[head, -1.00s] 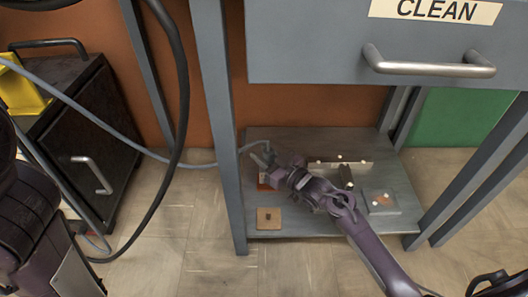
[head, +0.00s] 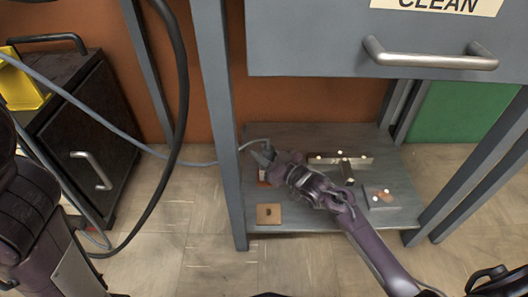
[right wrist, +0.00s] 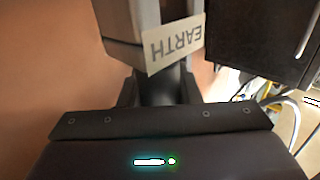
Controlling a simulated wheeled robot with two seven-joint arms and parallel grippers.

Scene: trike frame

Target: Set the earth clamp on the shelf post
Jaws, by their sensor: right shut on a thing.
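My right gripper (head: 268,158) is low over the shelf, just right of the grey shelf post (head: 217,120). It is shut on the earth clamp (head: 258,153), a small grey piece with the grey cable running into it. In the head view a narrow gap shows between clamp and post; I cannot tell their depth apart. In the right wrist view a pale tag reading EARTH (right wrist: 176,46) hangs upside down beside a grey block; the jaw tips are hidden. My left arm shows at the left edge, but its gripper is out of view.
The lower shelf (head: 330,222) holds a tan tile (head: 269,214), a reddish piece (head: 262,175), a metal strip (head: 356,158) and a small plate (head: 381,199). A drawer (head: 320,40) overhangs it. The grey cable (head: 110,128) and a thick black cable (head: 183,90) cross left of the post.

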